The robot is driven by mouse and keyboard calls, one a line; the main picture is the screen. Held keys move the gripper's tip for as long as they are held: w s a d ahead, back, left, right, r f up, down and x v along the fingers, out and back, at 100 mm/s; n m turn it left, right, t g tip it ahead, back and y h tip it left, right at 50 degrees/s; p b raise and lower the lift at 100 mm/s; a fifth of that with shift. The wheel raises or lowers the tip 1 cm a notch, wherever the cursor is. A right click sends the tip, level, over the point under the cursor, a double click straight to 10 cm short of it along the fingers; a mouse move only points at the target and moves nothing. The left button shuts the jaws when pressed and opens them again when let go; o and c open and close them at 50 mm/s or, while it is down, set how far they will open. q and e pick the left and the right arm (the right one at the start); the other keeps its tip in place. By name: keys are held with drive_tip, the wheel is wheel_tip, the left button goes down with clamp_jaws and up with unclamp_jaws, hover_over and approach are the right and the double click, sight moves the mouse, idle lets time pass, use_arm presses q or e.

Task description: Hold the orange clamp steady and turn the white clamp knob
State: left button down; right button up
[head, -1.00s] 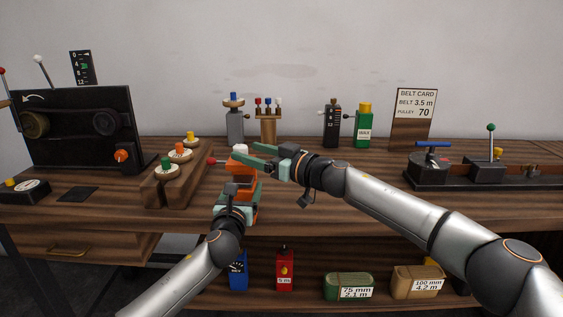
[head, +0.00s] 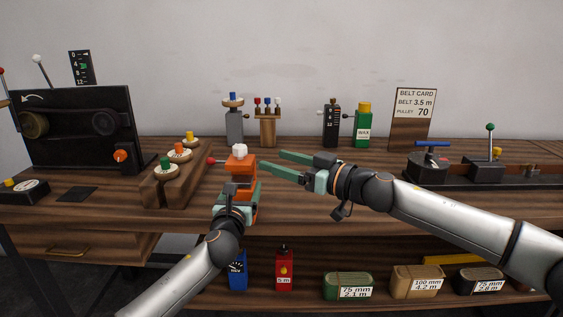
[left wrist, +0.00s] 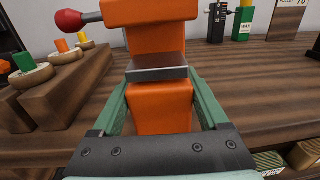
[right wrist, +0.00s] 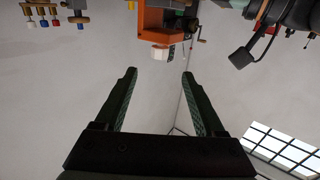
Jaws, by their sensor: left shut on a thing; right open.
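The orange clamp (head: 240,170) stands upright at the front of the bench, with the white knob (head: 239,151) on its top. A red-tipped lever shows on its left side in the left wrist view, where the clamp body (left wrist: 160,107) fills the middle. My left gripper (head: 239,194) is shut on the lower part of the clamp. My right gripper (head: 277,164) is open and empty, just right of the clamp and apart from the knob. In the right wrist view the white knob (right wrist: 160,53) lies beyond the open fingers (right wrist: 160,75).
A wooden block (head: 177,178) with several coloured-knob pulleys stands left of the clamp. A small stand (head: 267,124) and a grey post (head: 235,127) stand behind. The belt card (head: 413,120) is at back right.

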sight(242, 153)
drive_tip(key=shift+s+a+m+t+h, duration=1.9)
drive_tip(key=shift+m+t+h, duration=0.7)
drive_tip(key=shift+h, duration=0.3)
drive_tip(key=shift+f+x, duration=0.2)
drive_tip(key=shift+x, duration=5.85)
clamp_jaws()
